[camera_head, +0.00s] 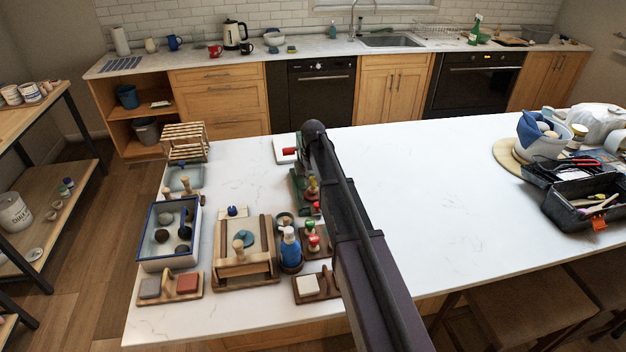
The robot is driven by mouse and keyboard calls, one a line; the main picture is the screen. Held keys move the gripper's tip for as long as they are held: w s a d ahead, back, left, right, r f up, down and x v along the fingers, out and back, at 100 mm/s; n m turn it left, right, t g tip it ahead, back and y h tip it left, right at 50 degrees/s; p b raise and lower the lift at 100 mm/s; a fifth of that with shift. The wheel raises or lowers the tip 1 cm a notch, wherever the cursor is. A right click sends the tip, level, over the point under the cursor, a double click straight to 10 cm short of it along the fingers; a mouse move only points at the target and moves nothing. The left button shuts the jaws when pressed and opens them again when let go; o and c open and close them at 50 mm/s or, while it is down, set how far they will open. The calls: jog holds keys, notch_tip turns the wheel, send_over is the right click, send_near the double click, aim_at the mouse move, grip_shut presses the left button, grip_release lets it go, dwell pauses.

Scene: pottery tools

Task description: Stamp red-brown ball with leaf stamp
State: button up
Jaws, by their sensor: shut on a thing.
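My arm reaches from the lower right up to a dark joint near the back of the table. My gripper does not show; the arm appears to hide it. A blue-rimmed tray (143,249) at the left holds several balls. Some are dark, such as one dark ball (184,232), but I cannot tell which is red-brown. Small stamps with red, yellow and green handles stand beside the arm, including a red-topped stamp (313,243). I cannot tell which one bears a leaf. A wooden frame (225,270) in the middle holds a teal disc (243,238).
A blue bottle (290,250) stands right of the frame. A board with a grey block (150,288) and a red-brown block (187,283) lies in front. A wooden crate (186,140) stands behind. A toolbox (582,205) is far right; the white tabletop (430,190) between is clear.

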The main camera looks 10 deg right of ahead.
jog(key=shift+f+b, duration=0.45)
jog(key=shift+f, duration=0.05)
dwell(0.3)
jog(key=shift+r, duration=0.1)
dwell(0.5)
jog(key=shift+r+p, duration=2.95)
jog(key=shift+p, duration=0.1)
jog(key=shift+r, duration=0.2)
jog(key=shift+s+f, duration=0.1)
